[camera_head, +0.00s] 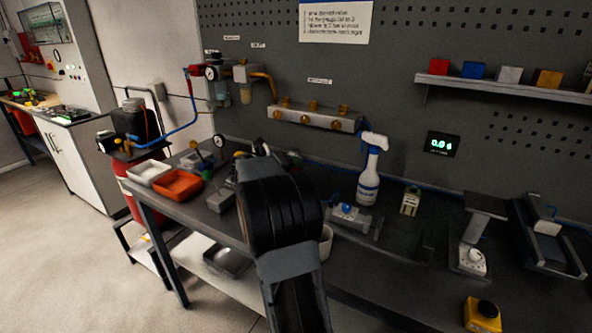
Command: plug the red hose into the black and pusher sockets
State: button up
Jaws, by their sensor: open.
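My arm rises from the bottom centre. My gripper (277,152) is at its far end over the back of the bench, partly hidden behind my own dark wrist. Its two fingertips appear apart, with nothing visible between them. I cannot make out a red hose. A manifold (315,117) with several brass fittings is mounted on the pegboard wall. A grey device with a blue knob (347,211) sits on the bench right of my arm. A grey slide-like fixture (548,238) stands at the far right. I cannot tell which sockets are the black and pusher ones.
A spray bottle (369,172) stands upright behind the blue-knobbed device. An orange tray (178,185) and a white tray (149,173) are at the bench's left end. A blue hose (176,133) runs to the wall regulator (212,75).

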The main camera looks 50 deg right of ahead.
jog(key=v, duration=1.1)
jog(key=shift+a+p, duration=0.15)
jog(key=shift+p, duration=0.15)
jog(key=shift+r, duration=0.1)
